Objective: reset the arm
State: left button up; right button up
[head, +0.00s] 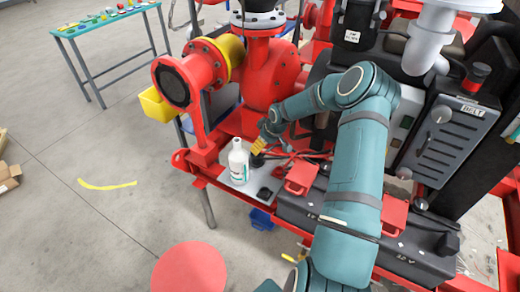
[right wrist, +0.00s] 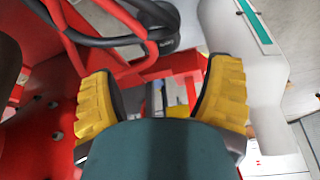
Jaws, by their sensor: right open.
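My right arm reaches in from the bottom right of the head view over the red pump skid (head: 205,150). Its gripper (head: 258,147), with yellow finger pads, is low over the skid's grey plate, just right of a white bottle (head: 238,162). In the right wrist view the gripper (right wrist: 162,98) has its two pads wide apart with nothing held between them. The white bottle (right wrist: 225,30) shows beyond the right finger there; I cannot tell whether they touch. My left gripper is not in view.
Red and black cables (head: 300,155) lie close right of the gripper. A red pump (head: 270,75) stands behind it, and a black panel marked BELT (head: 450,130) stands at right. A workbench (head: 105,25) and a yellow bin (head: 157,105) are at left. Open floor lies at left.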

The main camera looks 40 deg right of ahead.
jog(key=shift+v, duration=0.95)
jog(key=shift+s+f, duration=0.1)
